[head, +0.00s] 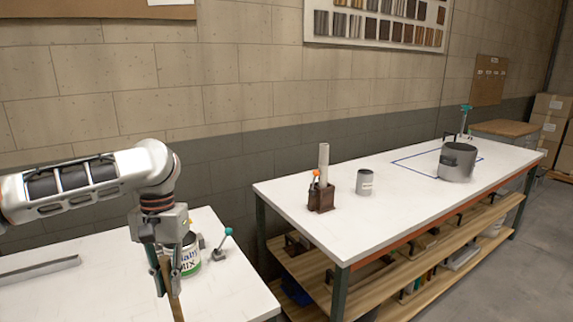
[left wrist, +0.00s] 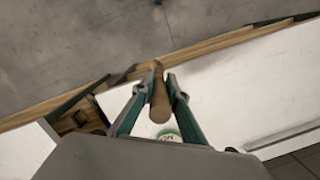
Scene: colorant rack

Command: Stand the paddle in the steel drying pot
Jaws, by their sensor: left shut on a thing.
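My left gripper (head: 167,272) hangs over the near left table, fingers downward, shut on the wooden paddle (head: 174,298). The paddle's shaft runs down out of the bottom of the head view. In the left wrist view the paddle (left wrist: 160,100) sits between the two fingers of my left gripper (left wrist: 160,85), seen nearly end on. On the long white table, a small grey steel pot (head: 364,183) with a label stands near the left end. I cannot tell from labels which is the drying pot. My right gripper is not seen.
A labelled mix can (head: 190,256) stands just behind my left gripper, beside a teal-knobbed fitting (head: 226,236). A brown holder (head: 322,196) with a tall pale cylinder stands left of the small pot. A gap separates the tables. White surface (head: 410,195) around the small pot is clear.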

